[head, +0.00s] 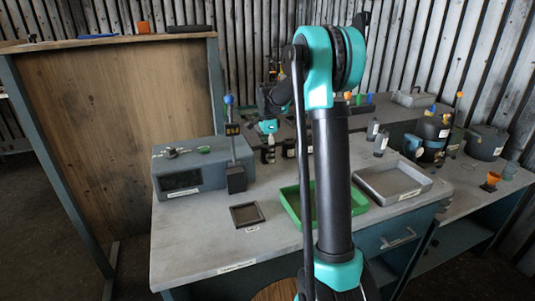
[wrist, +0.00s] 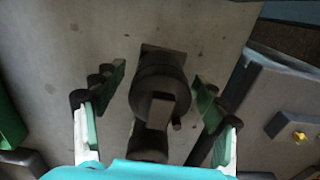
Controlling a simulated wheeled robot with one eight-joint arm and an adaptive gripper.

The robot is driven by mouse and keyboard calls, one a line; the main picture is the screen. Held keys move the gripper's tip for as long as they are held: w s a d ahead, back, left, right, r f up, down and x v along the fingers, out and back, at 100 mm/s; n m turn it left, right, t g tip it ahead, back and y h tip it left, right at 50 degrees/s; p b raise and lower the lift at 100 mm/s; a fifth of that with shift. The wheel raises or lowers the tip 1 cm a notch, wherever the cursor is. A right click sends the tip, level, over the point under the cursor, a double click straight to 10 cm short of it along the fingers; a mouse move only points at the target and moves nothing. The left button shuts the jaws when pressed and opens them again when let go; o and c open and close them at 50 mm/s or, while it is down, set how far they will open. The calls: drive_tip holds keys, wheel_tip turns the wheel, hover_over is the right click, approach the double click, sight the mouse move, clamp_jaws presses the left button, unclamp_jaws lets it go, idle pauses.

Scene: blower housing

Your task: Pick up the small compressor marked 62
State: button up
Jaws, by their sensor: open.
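In the wrist view a dark, rounded compressor (wrist: 160,85) with a squarer block on its near side stands on the grey bench. No number can be read on it, so I cannot confirm that it is the one marked 62. My gripper (wrist: 157,100) is open, with a green-padded finger on each side of the compressor and visible gaps between. In the head view my gripper (head: 267,127) is small and partly hidden, above a small dark unit (head: 268,155) with a pale label. Another dark unit (head: 289,148) stands to its right.
A blue-grey box (head: 190,180) with a post stands left of my gripper. A green tray (head: 290,201), partly hidden by my arm, and a grey tray (head: 391,184) lie to the right. A small dark tray (head: 247,215) lies nearer. The front left bench is clear.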

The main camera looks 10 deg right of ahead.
drive_tip(key=shift+f, duration=0.1)
clamp_jaws()
idle(0.5)
